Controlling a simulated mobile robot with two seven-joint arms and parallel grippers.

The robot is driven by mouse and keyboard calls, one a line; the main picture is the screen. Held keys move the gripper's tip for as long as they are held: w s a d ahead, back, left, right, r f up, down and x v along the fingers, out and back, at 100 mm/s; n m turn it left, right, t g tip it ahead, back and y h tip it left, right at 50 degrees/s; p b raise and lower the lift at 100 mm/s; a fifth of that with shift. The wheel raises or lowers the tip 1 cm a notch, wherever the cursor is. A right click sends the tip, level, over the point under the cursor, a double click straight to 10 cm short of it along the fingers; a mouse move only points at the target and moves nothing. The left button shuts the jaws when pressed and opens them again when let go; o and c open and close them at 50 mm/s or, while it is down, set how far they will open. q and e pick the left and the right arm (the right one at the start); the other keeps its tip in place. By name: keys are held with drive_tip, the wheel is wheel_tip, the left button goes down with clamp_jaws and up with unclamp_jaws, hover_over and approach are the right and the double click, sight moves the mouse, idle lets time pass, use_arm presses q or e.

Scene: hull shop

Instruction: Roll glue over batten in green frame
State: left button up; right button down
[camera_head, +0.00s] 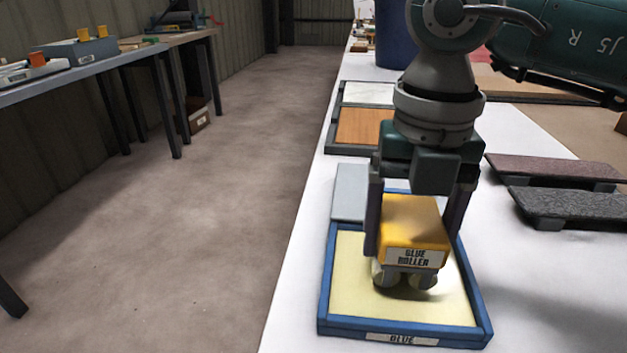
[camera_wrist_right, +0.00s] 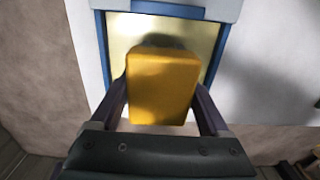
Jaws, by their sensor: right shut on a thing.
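The yellow glue roller (camera_head: 413,222), its label facing me, is held upright by my right gripper (camera_head: 418,225). The gripper is shut on its sides. In the right wrist view the roller (camera_wrist_right: 161,88) shows between the two fingers. The pale rollers under its body are over the pale yellow glue in the blue-rimmed tray (camera_head: 325,290); I cannot tell if they touch it. The tray (camera_wrist_right: 223,42) also surrounds the roller in the right wrist view. No green frame or batten can be made out. My left gripper is not in view.
A grey plate (camera_head: 350,190) adjoins the tray's back left. Behind stands a dark frame (camera_head: 345,150) with white and orange-brown panels. Two dark-topped blocks (camera_head: 570,205) lie at right. A blue bin (camera_head: 392,40) stands at the back. The white table (camera_head: 560,300) is clear at front right.

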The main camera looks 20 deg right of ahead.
sight(411, 216)
drive_tip(key=shift+r+p, duration=2.3)
drive_tip(key=shift+r, duration=0.65)
